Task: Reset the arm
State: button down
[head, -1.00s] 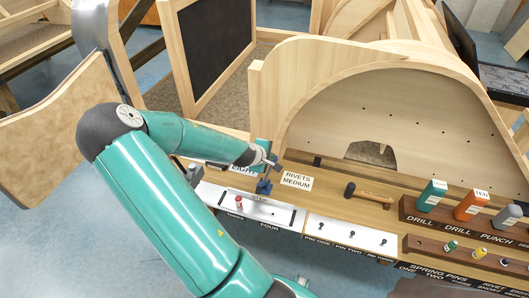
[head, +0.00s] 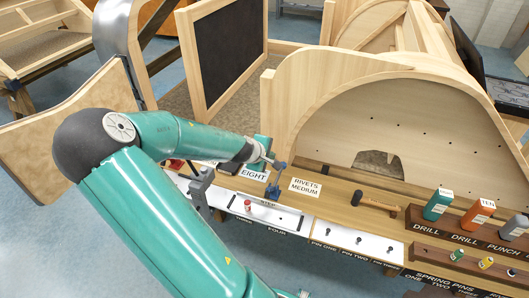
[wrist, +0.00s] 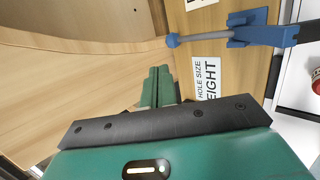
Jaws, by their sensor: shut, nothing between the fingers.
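My teal arm reaches from the lower left over the workbench in the head view. My gripper (wrist: 158,84) shows in the wrist view as two green fingers close together, with nothing between them. It is beside the "hole size eight" label (wrist: 207,80). In the head view the gripper end is near the "eight" label (head: 254,175), partly hidden by the wrist. A blue tool (head: 272,191) with a grey rod and ball end stands close by. It also shows in the wrist view (wrist: 245,33), a little beyond the fingers; I cannot tell the exact gap.
A wooden arch (head: 385,100) rises behind the bench. A hammer (head: 375,203), a "rivets medium" label (head: 305,187), a red-capped piece (head: 247,205), and green (head: 438,204) and orange (head: 477,214) bottles sit on the bench. A grey upright piece (head: 201,190) stands beside my arm.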

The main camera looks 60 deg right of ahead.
jog(key=shift+w+a+r, duration=0.15)
jog(key=shift+a+r, duration=0.5)
jog(key=shift+r, duration=0.35)
jog(key=shift+w+a+r, duration=0.1)
jog(key=shift+a+r, duration=0.5)
jog(key=shift+r, duration=0.35)
jog(key=shift+a, duration=0.1)
jog(key=w+a+r+m+t+y, duration=0.15)
jog(key=w+a+y, duration=0.3)
jog(key=a, duration=0.75)
jog(key=w+a+m+t+y, duration=0.1)
jog(key=w+a+t+y, duration=0.3)
jog(key=a, duration=0.7)
jog(key=s+a+r+n, duration=0.1)
jog(key=s+a+r, duration=0.3)
jog(key=a+r, duration=0.4)
jog(key=s+a+r+t, duration=0.1)
jog(key=s+a+r, duration=0.3)
jog(key=a+r, duration=0.4)
jog(key=a+y, duration=0.1)
jog(key=a, duration=0.4)
jog(key=shift+a+n, duration=0.35)
jog(key=shift+a, duration=0.05)
